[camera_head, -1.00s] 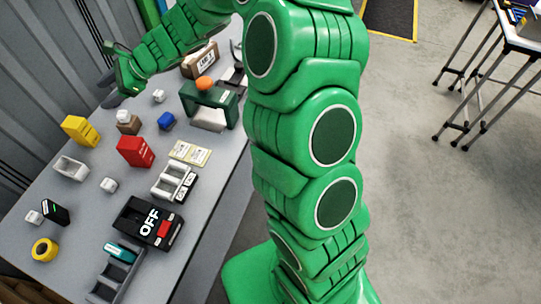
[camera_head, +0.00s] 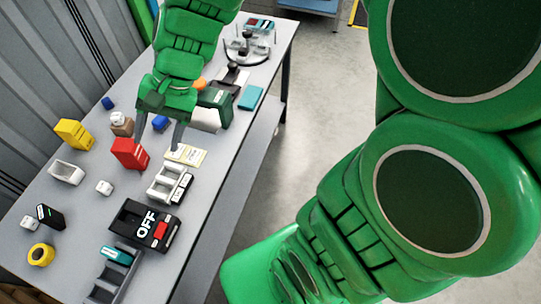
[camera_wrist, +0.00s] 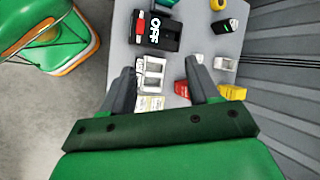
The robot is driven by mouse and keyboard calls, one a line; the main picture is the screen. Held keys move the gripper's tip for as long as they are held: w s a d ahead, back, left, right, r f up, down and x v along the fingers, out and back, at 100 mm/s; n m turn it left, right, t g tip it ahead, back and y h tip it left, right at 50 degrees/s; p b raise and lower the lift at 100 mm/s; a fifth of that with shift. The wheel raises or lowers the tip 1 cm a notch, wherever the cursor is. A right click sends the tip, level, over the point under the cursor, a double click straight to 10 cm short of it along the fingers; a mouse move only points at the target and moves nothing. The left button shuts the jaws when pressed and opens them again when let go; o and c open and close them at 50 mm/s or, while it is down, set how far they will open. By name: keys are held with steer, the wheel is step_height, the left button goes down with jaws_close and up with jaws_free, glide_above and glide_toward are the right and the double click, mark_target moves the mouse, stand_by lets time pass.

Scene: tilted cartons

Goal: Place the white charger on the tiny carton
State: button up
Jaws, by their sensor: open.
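Several small white cubes that look like chargers are on the table; I cannot tell which one the task means. One white cube (camera_head: 104,187) lies in the middle left. Another white cube (camera_head: 29,222) lies by a black box. A third white cube (camera_head: 117,118) sits on a small brown carton (camera_head: 122,128), which looks like the tiny carton; its label is unreadable. My gripper (camera_head: 159,138) is open and empty, pointing down above the table, right of the brown carton and near the red box. The wrist view shows its two spread fingers (camera_wrist: 160,75).
A red box (camera_head: 130,153), yellow box (camera_head: 73,133), white tray (camera_head: 66,172), white holder (camera_head: 166,186), black OFF box (camera_head: 144,224) and yellow tape roll (camera_head: 41,254) crowd the table.

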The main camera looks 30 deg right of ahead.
steer(key=s+d+n+h, duration=0.4)
steer(key=s+d+h, duration=0.2)
steer(key=s+d, duration=0.9)
steer(key=d, duration=0.3)
steer(key=shift+s+h, duration=0.15)
steer(key=shift+h, duration=0.15)
